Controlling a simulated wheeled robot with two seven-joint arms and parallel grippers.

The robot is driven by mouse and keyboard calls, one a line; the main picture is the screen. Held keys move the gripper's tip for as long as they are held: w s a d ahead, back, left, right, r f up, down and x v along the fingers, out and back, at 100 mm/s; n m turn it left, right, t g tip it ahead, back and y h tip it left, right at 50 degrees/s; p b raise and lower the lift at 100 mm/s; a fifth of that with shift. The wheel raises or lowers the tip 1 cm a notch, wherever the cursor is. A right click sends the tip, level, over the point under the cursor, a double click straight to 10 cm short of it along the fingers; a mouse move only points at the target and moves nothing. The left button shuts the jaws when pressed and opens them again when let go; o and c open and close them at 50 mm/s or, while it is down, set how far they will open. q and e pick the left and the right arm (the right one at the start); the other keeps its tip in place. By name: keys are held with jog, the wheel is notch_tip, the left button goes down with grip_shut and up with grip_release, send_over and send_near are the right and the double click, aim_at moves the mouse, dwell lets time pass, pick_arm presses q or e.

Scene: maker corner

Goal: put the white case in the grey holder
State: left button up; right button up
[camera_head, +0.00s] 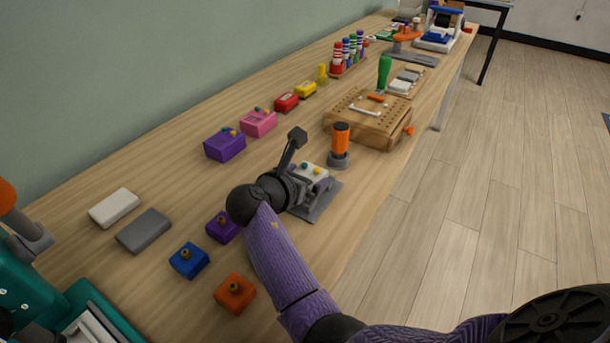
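The white case (315,171), with small coloured knobs on top, is at the middle of the bench. It is at the grey holder (325,205), a flat grey plate showing below and right of it. I cannot tell whether the case is seated or held just above. My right gripper (301,188) reaches in from the lower right and is right against the case's left side. Its fingertips are mostly hidden by its own body, so its grip on the case is unclear. My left gripper is out of view.
An orange-topped cylinder (340,145) stands just behind the holder, with a wooden pegboard box (367,119) beyond. Purple (225,145) and pink (258,123) cases lie behind left. Plain white (115,208) and grey (144,231) blocks and blue (188,261) and orange (234,294) knobbed blocks sit nearer.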

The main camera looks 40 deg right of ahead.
jog(key=shift+r, duration=0.2)
jog(key=p+v, duration=0.2)
jog(key=v, duration=0.1)
jog(key=p+v, duration=0.1)
jog(key=v, duration=0.2)
jog(key=shift+s+a+r+p, duration=0.1)
jog(key=shift+a+r+p, duration=0.15)
jog(key=shift+r+p, duration=0.15)
jog(key=shift+s+a+f, duration=0.1)
jog(key=shift+s+a, duration=0.05)
jog(key=shift+a, duration=0.25)
